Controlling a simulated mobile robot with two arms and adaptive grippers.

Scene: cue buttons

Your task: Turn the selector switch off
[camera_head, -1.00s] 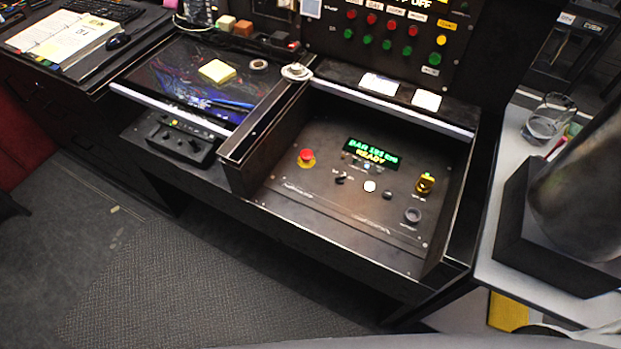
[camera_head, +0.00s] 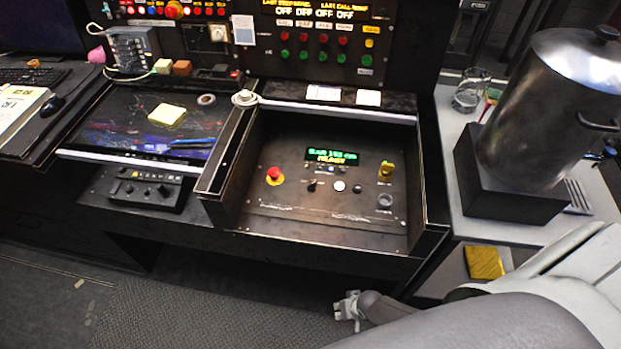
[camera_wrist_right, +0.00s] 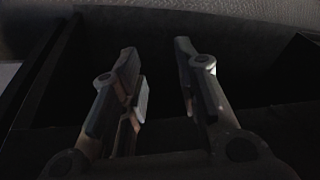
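The recessed control panel (camera_head: 330,215) sits at the middle of the dark desk, with a lit green and yellow display reading READY. A small dark switch (camera_head: 312,186) that looks like the selector switch is below the display, left of a white round button (camera_head: 339,186). Its position is too small to read. My right gripper (camera_head: 347,309) is low in front of the desk, below and apart from the panel. In the right wrist view the right gripper (camera_wrist_right: 158,68) has its two fingers apart with nothing between them. My left gripper is not in view.
The panel also has a red mushroom button (camera_head: 274,174), a yellow switch (camera_head: 386,168) and a grey round knob (camera_head: 384,202). Raised side walls and a front edge surround the recess. A large metal urn (camera_head: 545,115) stands on the right side table.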

